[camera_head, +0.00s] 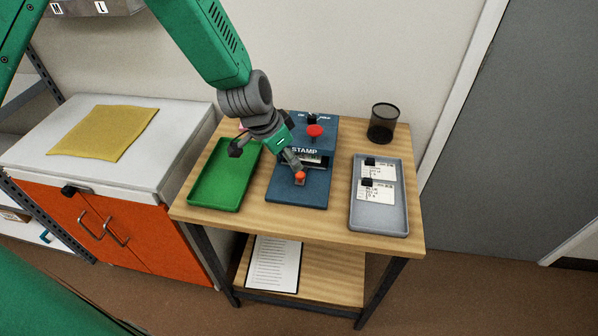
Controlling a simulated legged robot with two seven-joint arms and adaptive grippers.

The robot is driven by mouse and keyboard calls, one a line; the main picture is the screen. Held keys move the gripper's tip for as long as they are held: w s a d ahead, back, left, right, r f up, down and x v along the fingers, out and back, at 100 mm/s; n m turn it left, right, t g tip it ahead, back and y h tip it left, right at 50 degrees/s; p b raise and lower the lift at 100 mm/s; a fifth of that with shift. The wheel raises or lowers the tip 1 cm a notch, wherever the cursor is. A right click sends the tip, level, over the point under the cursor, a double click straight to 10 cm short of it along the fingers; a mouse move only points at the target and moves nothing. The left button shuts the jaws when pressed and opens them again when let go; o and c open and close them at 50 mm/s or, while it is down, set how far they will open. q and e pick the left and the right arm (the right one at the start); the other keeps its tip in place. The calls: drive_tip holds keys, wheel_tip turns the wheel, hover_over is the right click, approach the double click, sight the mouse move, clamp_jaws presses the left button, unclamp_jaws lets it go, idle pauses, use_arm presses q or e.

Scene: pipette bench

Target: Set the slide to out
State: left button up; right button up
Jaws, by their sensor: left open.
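A blue stamp device (285,193) lies on the wooden table, with a panel marked STAMP and a dark slot. A small orange knob (300,176) sits on its front part and looks like the slide's handle; the slide's exact position is hard to tell. A red knob (315,131) stands behind the slot. My left gripper (268,164) comes from above with its fingers spread wide. One finger is over the green tray's far edge, the other beside the orange knob; whether it touches is unclear. The gripper hides the device's left part. My right gripper is not in view.
A green tray (215,191) lies left of the device. A grey tray (378,221) with white cards lies right of it. A black mesh cup (383,123) stands at the back right. A small black dial (312,118) sits on the device's back panel.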

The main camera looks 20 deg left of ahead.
sight(300, 174)
use_arm(q)
drive_tip(key=x, duration=0.7)
drive_tip(key=shift+f, duration=0.15)
clamp_jaws()
